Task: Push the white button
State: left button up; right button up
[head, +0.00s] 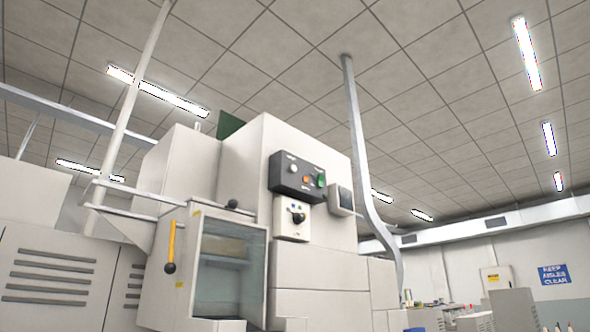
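A dark control panel (281,182) is fixed high on the front of a large cream machine (315,240), right of the picture's middle. A small pale, whitish button (293,168) shows at its upper left. It looks like the white button, but it is too small to be sure. An orange button (306,179) and a green button (321,180) sit to its right. Neither of my grippers is in view, and nothing covers the panel.
Below the panel is a pale box with a dark knob (298,217). A display box (341,200) is to the right. A glass-fronted cabinet (229,262) with a yellow handle (171,240) stands at lower left. A grey pipe (357,135) runs to the ceiling.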

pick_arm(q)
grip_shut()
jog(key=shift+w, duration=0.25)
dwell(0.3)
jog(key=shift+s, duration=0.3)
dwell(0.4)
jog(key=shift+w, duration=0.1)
